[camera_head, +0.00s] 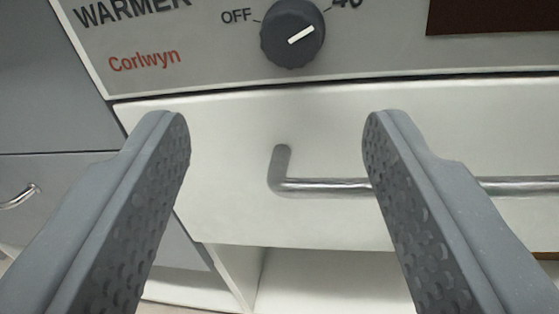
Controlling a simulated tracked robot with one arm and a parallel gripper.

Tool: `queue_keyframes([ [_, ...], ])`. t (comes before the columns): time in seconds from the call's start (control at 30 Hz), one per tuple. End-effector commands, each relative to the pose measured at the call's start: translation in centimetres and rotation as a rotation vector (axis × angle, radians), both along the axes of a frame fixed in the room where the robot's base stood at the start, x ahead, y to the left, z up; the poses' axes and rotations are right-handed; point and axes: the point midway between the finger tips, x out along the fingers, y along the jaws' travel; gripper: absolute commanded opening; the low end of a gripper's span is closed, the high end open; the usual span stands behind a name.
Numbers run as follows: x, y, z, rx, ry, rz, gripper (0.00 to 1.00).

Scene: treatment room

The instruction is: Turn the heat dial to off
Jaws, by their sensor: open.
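The heat dial (292,34) is a dark round knob with a white pointer line, on the grey front panel (215,62) of the warmer. Its pointer slants up to the right, toward a partly cut-off number mark, and away from the OFF label (236,16) at its upper left. My gripper (277,120) is open and empty. Its two grey fingers are spread wide, with their tips lower in the picture than the dial, over the white drawer front. Nothing is between the fingers, and neither finger appears to touch the dial.
A white drawer (230,140) with a metal bar handle (325,187) lies below the panel; the right finger covers part of the handle. A dark rectangle (495,15) is at the panel's upper right. Grey cabinets (50,80) with another handle (20,196) stand at left. An open shelf (325,275) is below.

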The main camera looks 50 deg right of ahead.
Motion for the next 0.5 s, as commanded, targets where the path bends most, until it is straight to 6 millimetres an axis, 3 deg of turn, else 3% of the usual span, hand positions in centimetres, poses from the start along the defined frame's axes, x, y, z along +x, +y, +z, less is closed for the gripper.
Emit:
queue_keyframes([
  [0.5, -1.5, 2.8, -0.2, 0.002, 0.001, 0.001, 0.52],
])
